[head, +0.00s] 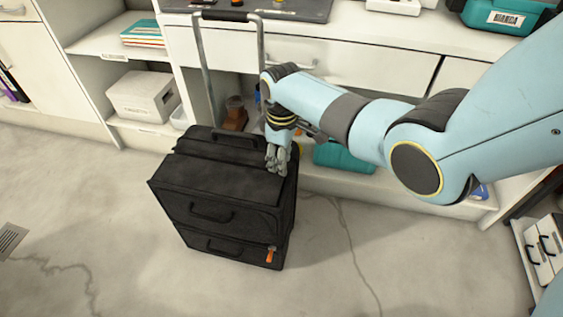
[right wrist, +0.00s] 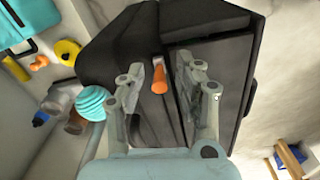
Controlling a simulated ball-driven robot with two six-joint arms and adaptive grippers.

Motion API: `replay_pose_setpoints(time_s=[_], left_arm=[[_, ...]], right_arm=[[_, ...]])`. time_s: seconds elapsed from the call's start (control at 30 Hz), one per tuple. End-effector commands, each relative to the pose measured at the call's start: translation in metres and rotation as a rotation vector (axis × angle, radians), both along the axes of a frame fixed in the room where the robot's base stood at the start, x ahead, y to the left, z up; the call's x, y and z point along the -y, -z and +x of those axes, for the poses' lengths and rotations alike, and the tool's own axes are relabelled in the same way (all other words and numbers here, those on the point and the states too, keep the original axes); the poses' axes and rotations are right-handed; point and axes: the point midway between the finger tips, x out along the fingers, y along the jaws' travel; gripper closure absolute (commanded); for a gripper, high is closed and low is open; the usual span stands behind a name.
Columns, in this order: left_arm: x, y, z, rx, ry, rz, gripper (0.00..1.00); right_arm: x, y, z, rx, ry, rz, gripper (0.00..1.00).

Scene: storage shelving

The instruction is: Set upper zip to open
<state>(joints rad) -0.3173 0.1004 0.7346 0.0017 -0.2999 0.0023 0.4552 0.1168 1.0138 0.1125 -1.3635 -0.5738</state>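A black wheeled case (head: 214,200) with a raised pull handle (head: 232,16) stands upright on the floor. An orange zip pull (head: 270,253) hangs at its lower front right corner. Another orange zip pull (right wrist: 159,86) shows in the right wrist view, beside a seam of the case (right wrist: 118,48); my gripper hides it in the head view. My right gripper (head: 277,160) points down at the upper right edge of the case. In the right wrist view its fingers (right wrist: 161,72) are apart, on either side of the pull, with gaps visible. My left gripper is out of view.
White shelving with a counter (head: 400,32) stands behind the case. It holds a white box (head: 143,96), books (head: 143,33), and a teal case (head: 343,158) on the low shelf. The floor left and in front of the case is clear.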

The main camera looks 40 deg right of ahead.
Motion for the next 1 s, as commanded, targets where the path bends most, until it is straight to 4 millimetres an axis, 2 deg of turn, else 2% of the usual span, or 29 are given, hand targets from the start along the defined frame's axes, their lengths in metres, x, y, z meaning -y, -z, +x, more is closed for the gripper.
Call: replay_pose_setpoints(time_s=[0.27, 0.53, 0.57, 1.0], left_arm=[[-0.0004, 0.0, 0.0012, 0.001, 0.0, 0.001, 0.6], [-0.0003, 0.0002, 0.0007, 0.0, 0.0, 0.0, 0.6], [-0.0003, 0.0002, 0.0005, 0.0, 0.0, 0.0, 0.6], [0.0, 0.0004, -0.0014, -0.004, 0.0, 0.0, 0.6]], right_arm=[[-0.0001, 0.0014, 0.0004, 0.001, 0.0, 0.0, 0.66], [-0.0001, 0.0014, 0.0003, 0.001, 0.0, 0.0, 0.98], [-0.0001, 0.0014, 0.0002, 0.001, 0.0, 0.0, 1.0], [-0.0007, 0.0017, -0.0002, 0.0, 0.0, 0.001, 1.0]])
